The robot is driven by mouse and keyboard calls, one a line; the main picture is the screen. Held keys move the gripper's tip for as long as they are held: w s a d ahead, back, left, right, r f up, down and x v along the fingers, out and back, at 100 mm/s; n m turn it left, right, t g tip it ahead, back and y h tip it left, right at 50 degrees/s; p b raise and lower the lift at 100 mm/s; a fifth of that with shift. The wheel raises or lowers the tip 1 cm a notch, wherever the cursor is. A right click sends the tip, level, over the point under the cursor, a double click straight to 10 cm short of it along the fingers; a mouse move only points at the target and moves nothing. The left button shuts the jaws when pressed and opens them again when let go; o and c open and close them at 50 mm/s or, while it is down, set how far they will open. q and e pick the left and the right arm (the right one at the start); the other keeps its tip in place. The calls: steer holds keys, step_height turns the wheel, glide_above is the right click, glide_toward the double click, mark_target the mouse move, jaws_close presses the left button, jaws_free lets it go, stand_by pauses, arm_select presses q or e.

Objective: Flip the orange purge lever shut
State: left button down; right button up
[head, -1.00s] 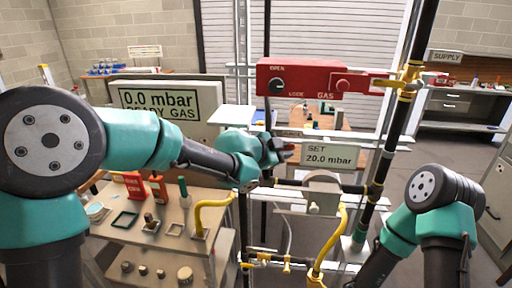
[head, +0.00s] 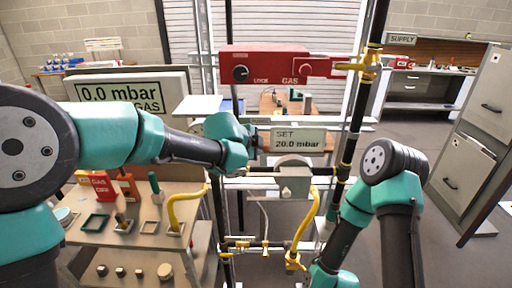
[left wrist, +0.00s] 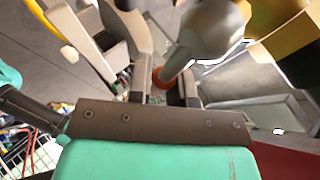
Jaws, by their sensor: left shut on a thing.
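My left gripper (head: 260,141) is at the left edge of the SET 20.0 mbar sign in the head view, its fingertips hard to make out. In the left wrist view its two fingers (left wrist: 163,88) sit on either side of a small orange part (left wrist: 160,78), which looks like the orange purge lever's end. The part joins a grey rounded body (left wrist: 212,35). In the head view I cannot see the lever; the gripper and wrist cover that spot. My right arm stands at the right of the head view, and its gripper is out of sight.
A red gas lock box (head: 280,64) sits above, beside a yellow valve (head: 370,66) on a black pipe. The SET sign (head: 298,141), a grey meter (head: 294,177) and yellow hoses (head: 303,230) are close by. A bench (head: 135,238) with small parts stands at left.

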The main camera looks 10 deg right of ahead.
arm_select(q)
steer(key=c, duration=1)
jaws_free()
steer(key=shift+c, duration=0.2)
steer(key=shift+a+r, duration=0.1)
steer(key=shift+s+a+r, duration=0.3)
steer(key=shift+r, duration=0.15)
steer(key=v, duration=1.6)
steer(key=shift+s+f, duration=0.15)
steer(key=shift+f, duration=0.05)
